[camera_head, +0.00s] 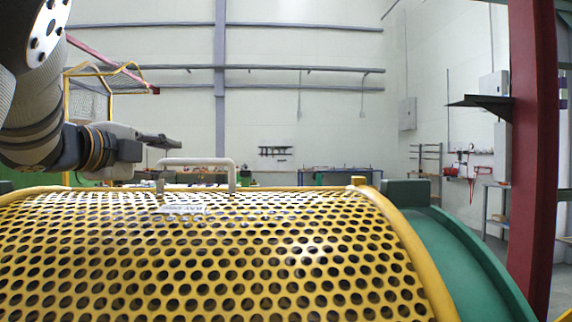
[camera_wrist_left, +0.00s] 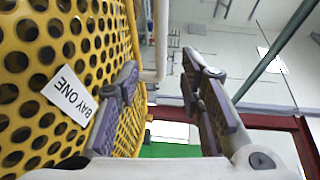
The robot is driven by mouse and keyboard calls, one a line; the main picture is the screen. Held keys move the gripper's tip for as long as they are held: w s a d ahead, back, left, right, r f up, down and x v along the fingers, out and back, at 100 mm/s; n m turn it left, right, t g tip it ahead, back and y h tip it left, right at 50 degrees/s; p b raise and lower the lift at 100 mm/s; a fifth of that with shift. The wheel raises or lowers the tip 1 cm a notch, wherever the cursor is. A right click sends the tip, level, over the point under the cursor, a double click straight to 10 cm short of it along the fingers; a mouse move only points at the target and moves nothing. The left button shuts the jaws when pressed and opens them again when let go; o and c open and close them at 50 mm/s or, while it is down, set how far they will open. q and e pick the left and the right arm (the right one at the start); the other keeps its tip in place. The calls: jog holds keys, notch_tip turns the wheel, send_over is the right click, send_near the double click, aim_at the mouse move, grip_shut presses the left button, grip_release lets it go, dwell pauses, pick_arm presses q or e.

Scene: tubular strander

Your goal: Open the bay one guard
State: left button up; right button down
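The bay one guard (camera_head: 230,265) is a curved yellow perforated cover that fills the lower head view and looks closed. Its white bar handle (camera_head: 197,161) stands up from the top edge; it also shows in the left wrist view (camera_wrist_left: 158,35). A white label (camera_head: 182,209) sits below the handle and reads "BAY ONE" in the left wrist view (camera_wrist_left: 70,96). My left gripper (camera_head: 168,143) is just above the handle's left end in the head view. In the left wrist view its fingers (camera_wrist_left: 160,72) are apart, with the handle ahead between them; I cannot tell about contact. My right gripper is out of view.
A green curved housing (camera_head: 460,255) borders the guard on the right. A dark red column (camera_head: 531,150) with a shelf (camera_head: 482,102) stands beyond it. A yellow-framed mesh cage (camera_head: 90,95) is behind my left arm. The space above the guard's middle and right is clear.

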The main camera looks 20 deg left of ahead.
aim_at(194, 162)
pick_arm(q)
jog(key=w, duration=0.7)
jog(key=w+a+f, duration=0.1)
jog(key=w, duration=0.2)
jog(key=shift+w+a, duration=0.1)
jog(key=shift+w, duration=0.05)
grip_shut()
jog(key=shift+w, duration=0.1)
